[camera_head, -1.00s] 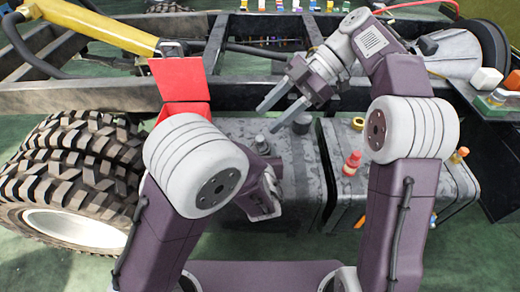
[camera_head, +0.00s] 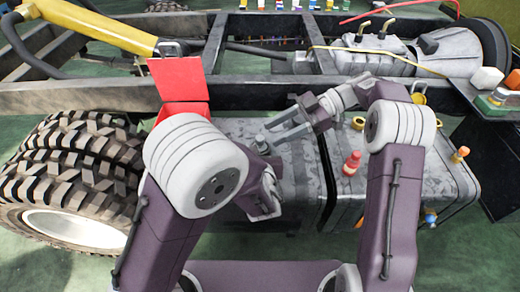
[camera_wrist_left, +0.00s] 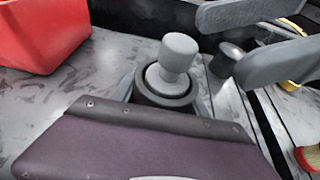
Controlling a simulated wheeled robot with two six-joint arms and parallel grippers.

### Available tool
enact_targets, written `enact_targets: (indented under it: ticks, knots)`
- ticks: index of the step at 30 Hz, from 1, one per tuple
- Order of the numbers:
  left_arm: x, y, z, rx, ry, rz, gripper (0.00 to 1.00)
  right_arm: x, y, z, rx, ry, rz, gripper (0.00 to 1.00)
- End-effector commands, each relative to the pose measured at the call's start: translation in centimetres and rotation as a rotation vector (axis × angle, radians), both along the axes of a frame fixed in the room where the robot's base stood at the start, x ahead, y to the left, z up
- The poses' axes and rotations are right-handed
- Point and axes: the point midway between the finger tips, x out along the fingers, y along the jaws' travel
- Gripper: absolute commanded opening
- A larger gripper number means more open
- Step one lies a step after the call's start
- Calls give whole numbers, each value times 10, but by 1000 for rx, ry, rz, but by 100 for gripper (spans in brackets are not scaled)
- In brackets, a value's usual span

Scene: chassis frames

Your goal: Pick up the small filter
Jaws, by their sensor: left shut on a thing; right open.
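A red box (camera_head: 182,85) stands at the tank's left end. A red bottle-like piece (camera_head: 351,163) and a yellow ring (camera_head: 358,123) sit to the right. The dark chassis rail (camera_head: 90,97) runs behind, and a large tyre (camera_head: 75,170) stands at left.

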Motion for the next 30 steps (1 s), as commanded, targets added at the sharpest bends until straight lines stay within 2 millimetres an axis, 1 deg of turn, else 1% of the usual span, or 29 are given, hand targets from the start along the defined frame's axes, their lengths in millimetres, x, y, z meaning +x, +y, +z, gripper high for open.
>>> enact_targets:
  ticks: [2, 3, 7, 10, 13, 18, 19, 20, 21, 23, 24, 30]
  knots:
    - [0, 0, 0, 0, -1, 0, 2, 0, 2, 0, 0, -1, 0, 48]
    - [0, 0, 0, 0, -1, 0, 2, -2, 6, -1, 0, -1, 0, 48]
    - [0, 0, 0, 0, -1, 0, 2, -9, 30, -8, 0, 1, 3, 48]
    - [0, 0, 0, 0, -1, 0, 2, -12, 43, -14, 0, 1, 2, 48]
    - [0, 0, 0, 0, -1, 0, 2, -13, 48, -16, 0, 0, -1, 48]
    - [0, 0, 0, 0, -1, 0, 2, -13, 48, -16, -1, -1, -1, 48]
    - [0, 0, 0, -1, -1, 0, 2, -13, 48, -16, -1, -1, -1, 43]
    - [0, 0, 0, -1, -1, 0, 2, -13, 48, -16, -1, -1, -1, 34]
    - [0, 0, 1, 0, -1, 0, 2, -13, 48, -16, -1, -1, -1, 23]
    - [0, 0, 1, 0, -1, 0, 2, -13, 47, -16, -1, -1, -1, 7]
    - [0, 0, 1, -1, -1, 0, 2, -13, 47, -16, -1, -1, -1, 0]
    - [0, 0, 1, -1, -1, 0, 2, -13, 47, -16, -1, -1, -1, 0]
